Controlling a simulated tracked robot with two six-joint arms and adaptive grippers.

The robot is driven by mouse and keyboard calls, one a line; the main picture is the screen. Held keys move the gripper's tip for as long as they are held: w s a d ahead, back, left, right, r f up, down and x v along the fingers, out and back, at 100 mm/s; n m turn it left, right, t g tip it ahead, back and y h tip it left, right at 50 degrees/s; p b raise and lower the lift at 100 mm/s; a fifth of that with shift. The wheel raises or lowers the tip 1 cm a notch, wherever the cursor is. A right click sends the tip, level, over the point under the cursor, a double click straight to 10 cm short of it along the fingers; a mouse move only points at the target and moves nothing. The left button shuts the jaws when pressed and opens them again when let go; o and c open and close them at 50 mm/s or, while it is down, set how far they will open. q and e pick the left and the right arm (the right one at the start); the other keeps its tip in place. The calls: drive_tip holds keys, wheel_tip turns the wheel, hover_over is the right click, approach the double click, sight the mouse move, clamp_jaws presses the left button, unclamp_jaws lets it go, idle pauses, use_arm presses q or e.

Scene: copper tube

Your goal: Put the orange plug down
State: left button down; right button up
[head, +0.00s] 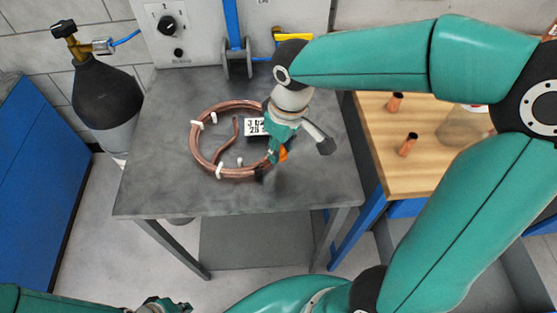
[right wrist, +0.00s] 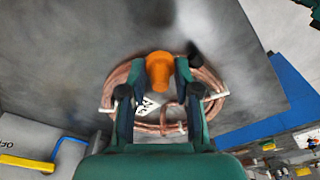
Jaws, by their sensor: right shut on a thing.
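The orange plug (right wrist: 158,68) is between the fingertips of my right gripper (right wrist: 161,82), which is shut on it. In the head view the plug (head: 284,154) shows as a small orange patch below my right gripper (head: 277,152), by the right side of the copper tube coil (head: 196,150). The gripper hides part of the coil there. I cannot tell whether the plug touches the coil or the table. A black end piece (head: 260,174) sits at the coil's near right edge. My left gripper (head: 165,305) is partly cut off at the bottom edge; its fingers are unclear.
The coil lies on a grey metal table (head: 150,180) with white clips and a printed label (head: 254,127). The table's front left is clear. A wooden bench (head: 375,135) with copper pieces (head: 408,144) stands right. A dark gas cylinder (head: 105,95) stands left.

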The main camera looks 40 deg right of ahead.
sight(281, 157)
drive_tip(key=shift+f, duration=2.35)
drive_tip(key=shift+b, duration=0.3)
drive_tip(key=o, duration=0.7)
drive_tip(key=shift+f, duration=0.1)
drive_tip(key=r, duration=0.4)
drive_tip(key=s+r+p, duration=0.1)
drive_tip(key=r, duration=0.7)
drive_tip(key=shift+s+d+r, duration=0.1)
drive_tip(key=shift+s+d, duration=0.1)
drive_tip(key=shift+d, duration=0.05)
